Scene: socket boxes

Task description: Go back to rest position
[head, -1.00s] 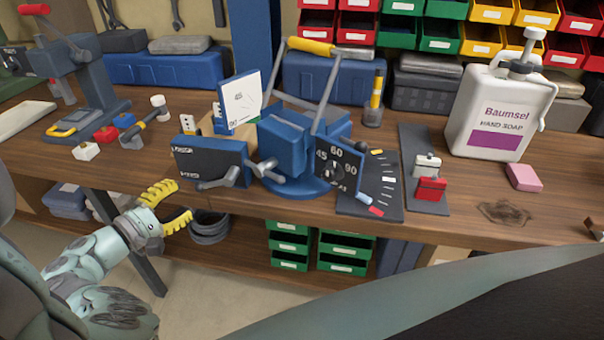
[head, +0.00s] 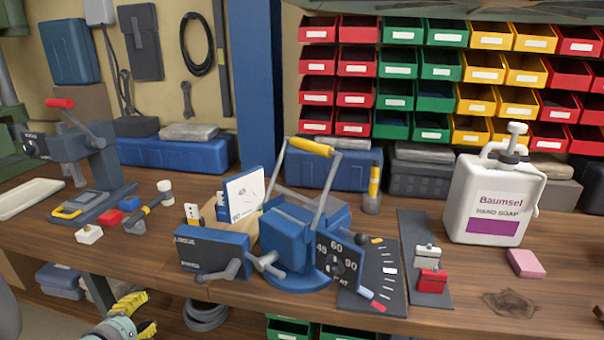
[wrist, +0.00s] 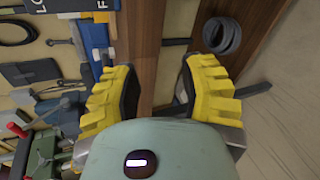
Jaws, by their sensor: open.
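My gripper (head: 131,316) is at the lower left of the head view, below the front edge of the workbench (head: 455,290). Its yellow fingers are spread apart with nothing between them. In the wrist view my gripper (wrist: 160,95) also shows open and empty, with the bench edge (wrist: 150,35) and the floor beyond the fingers. The gripper touches nothing that I can see. Most of my arm is out of the head view.
On the bench stand a blue vise-like device (head: 290,245), a blue box (head: 212,254), a soap bottle (head: 490,200) and a blue-grey press (head: 85,165). A coiled black hose (head: 205,316) lies on the lower shelf. Open floor (wrist: 285,120) shows beside the bench.

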